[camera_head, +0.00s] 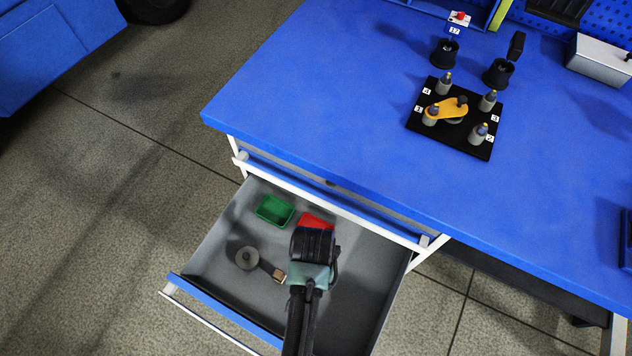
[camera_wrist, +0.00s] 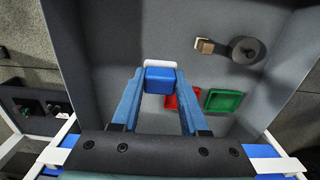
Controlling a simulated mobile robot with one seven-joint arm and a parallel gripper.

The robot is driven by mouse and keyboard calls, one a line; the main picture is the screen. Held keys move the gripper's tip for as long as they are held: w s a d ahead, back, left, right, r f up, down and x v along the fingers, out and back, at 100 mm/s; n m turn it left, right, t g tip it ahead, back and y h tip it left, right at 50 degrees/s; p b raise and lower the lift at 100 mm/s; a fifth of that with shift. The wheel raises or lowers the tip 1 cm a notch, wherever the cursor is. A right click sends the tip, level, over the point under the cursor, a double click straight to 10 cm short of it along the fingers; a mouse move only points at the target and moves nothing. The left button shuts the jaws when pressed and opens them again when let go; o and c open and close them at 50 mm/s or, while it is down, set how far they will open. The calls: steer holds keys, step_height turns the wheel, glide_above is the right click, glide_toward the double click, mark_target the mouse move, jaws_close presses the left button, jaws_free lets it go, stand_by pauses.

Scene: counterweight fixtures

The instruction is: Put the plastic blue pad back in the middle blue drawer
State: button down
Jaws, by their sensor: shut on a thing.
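The plastic blue pad (camera_wrist: 160,80), a small block with a white part at its far end, is held between the two blue fingers of my gripper (camera_wrist: 160,74). In the head view the pad is hidden behind my arm. A blue-fronted drawer (camera_head: 228,313) with a grey inside stands pulled open under the worktop. My gripper is over this drawer, pointing down into it. The drawer floor (camera_wrist: 115,60) shows behind the pad; I cannot tell whether the pad touches it.
In the drawer are a green bin (camera_head: 274,210), a red bin (camera_head: 316,222) and a grey round piece with a rod (camera_head: 247,258). A closed blue drawer front (camera_head: 330,200) is above. The blue worktop (camera_head: 330,90) carries a black fixture plate (camera_head: 440,143).

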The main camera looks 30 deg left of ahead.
steer(key=f+b, duration=0.1)
steer(key=f, duration=0.2)
steer(key=s+f+b, duration=0.1)
steer(key=f, duration=0.3)
steer(key=a+f+b, duration=0.1)
steer(key=f+b, duration=0.1)
steer(key=f, duration=0.1)
steer(key=shift+s+f, duration=0.25)
steer(key=shift+f, duration=0.05)
steer(key=shift+f+b, duration=0.85)
steer(key=shift+f, duration=1.25)
steer(key=shift+f, duration=0.15)
steer(key=shift+c, duration=2.1)
jaws_free()
step_height(320, 180, up, 12)
steer(key=p, duration=0.4)
steer(key=shift+d, duration=0.1)
